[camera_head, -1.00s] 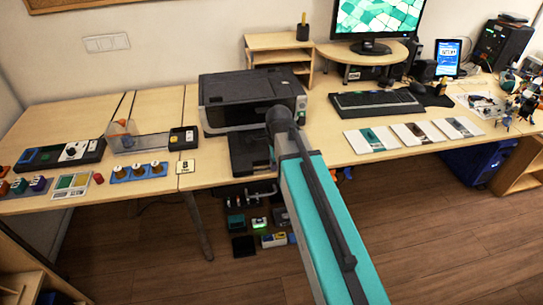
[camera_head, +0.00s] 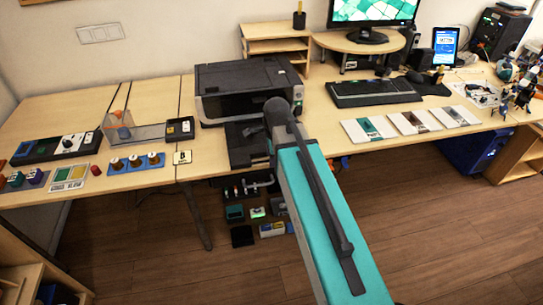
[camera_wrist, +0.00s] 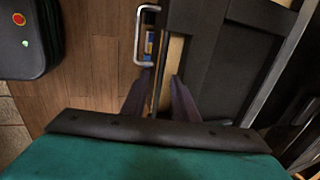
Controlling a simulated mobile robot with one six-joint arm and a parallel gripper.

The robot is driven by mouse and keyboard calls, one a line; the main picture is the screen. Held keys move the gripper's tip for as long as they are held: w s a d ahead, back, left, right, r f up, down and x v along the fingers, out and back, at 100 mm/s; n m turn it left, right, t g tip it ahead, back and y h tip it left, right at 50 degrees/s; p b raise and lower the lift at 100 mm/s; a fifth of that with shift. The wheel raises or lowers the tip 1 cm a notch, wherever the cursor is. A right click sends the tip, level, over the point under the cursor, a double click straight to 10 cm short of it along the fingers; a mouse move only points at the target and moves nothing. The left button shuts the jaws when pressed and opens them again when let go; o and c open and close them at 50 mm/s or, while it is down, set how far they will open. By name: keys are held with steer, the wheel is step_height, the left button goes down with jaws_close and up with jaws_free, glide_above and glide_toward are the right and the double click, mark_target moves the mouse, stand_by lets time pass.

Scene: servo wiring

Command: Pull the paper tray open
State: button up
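The black printer (camera_head: 245,80) stands on the table. Its dark paper tray (camera_head: 243,150) sticks out at the front, near the table's front edge, partly behind my arm. In the wrist view a dark panel that looks like the tray (camera_wrist: 200,42) is at upper right. A silver U-shaped handle (camera_wrist: 139,40) sits at the left edge of that dark part. My gripper (camera_wrist: 160,76) is open, its two dark fingers apart on either side of the wooden table edge as seen here. The handle is just ahead of the fingertips, not between them. In the head view my arm hides the gripper.
Below the table are several small devices (camera_head: 257,212). A dark rounded case (camera_wrist: 25,35) shows at the wrist view's upper left. A keyboard (camera_head: 375,92) and sample cards (camera_head: 369,130) lie right of the printer. Wooden floor is open in front.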

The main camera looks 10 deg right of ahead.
steer(key=shift+r, duration=0.1)
steer(key=v, duration=1.3)
steer(key=shift+r+b, duration=0.3)
steer(key=shift+s, duration=0.1)
steer(key=shift+f, duration=0.15)
stand_by(0.4)
steer(key=s+f+n+g, duration=0.1)
steer(key=s+f+g, duration=0.35)
steer(key=f, duration=1.05)
steer(key=s+f+g, duration=0.1)
steer(key=s+f, duration=0.7)
steer(key=f, duration=0.7)
steer(key=s+f+n+g, duration=0.3)
steer(key=s+f+n, duration=1.4)
steer(key=s+f, duration=0.5)
steer(key=shift+d, duration=0.35)
